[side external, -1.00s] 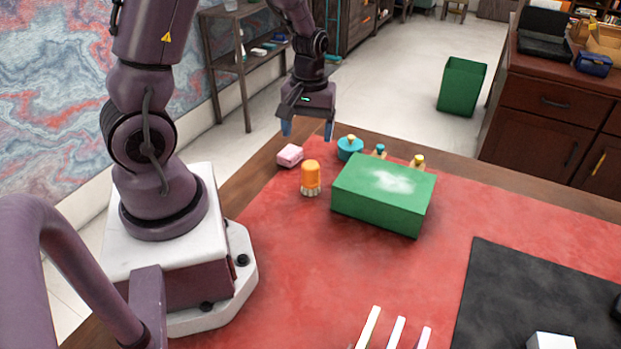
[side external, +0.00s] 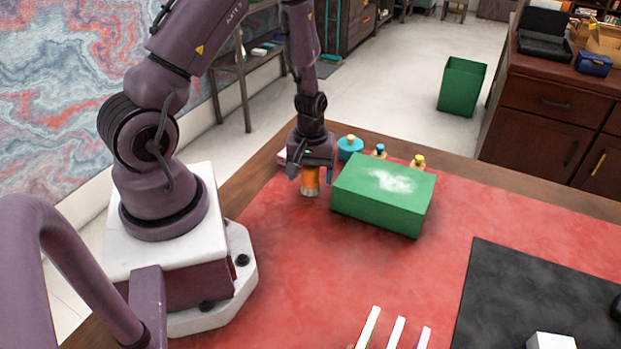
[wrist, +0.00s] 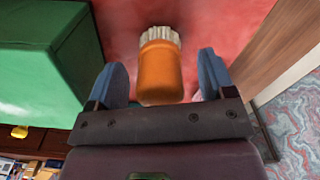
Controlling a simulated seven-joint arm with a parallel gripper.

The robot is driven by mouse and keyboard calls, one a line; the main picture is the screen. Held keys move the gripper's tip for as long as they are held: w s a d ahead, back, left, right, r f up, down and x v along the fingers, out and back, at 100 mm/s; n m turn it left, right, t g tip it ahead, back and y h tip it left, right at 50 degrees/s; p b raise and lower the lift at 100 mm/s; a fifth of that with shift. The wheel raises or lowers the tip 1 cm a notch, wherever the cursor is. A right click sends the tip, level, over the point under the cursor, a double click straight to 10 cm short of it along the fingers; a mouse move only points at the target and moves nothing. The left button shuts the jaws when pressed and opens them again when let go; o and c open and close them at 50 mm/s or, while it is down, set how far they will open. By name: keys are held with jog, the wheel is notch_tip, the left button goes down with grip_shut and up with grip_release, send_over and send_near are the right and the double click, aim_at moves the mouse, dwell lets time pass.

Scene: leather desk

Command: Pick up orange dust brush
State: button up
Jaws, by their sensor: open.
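The orange dust brush (side external: 310,182) stands on the red desk mat, left of the green box, with its pale bristles at the bottom. My gripper (side external: 310,176) is open and lowered over it, hiding its upper part in the side view. In the wrist view the brush (wrist: 160,72) lies between my two blue fingertips (wrist: 163,80), with a visible gap on each side. Its white bristles point away from the gripper's palm.
A green box (side external: 384,194) with a white powdery patch on top stands close to the right of my gripper. Several small bottles, one a teal pot (side external: 350,147), stand behind it. A pink block (side external: 282,157) is partly hidden behind my gripper.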

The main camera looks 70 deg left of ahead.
jog(key=shift+f, duration=0.45)
jog(key=shift+c, duration=0.4)
jog(key=c, duration=0.9)
jog(key=shift+r, duration=0.1)
jog(key=shift+c, duration=0.2)
notch_tip(320, 180, up, 10)
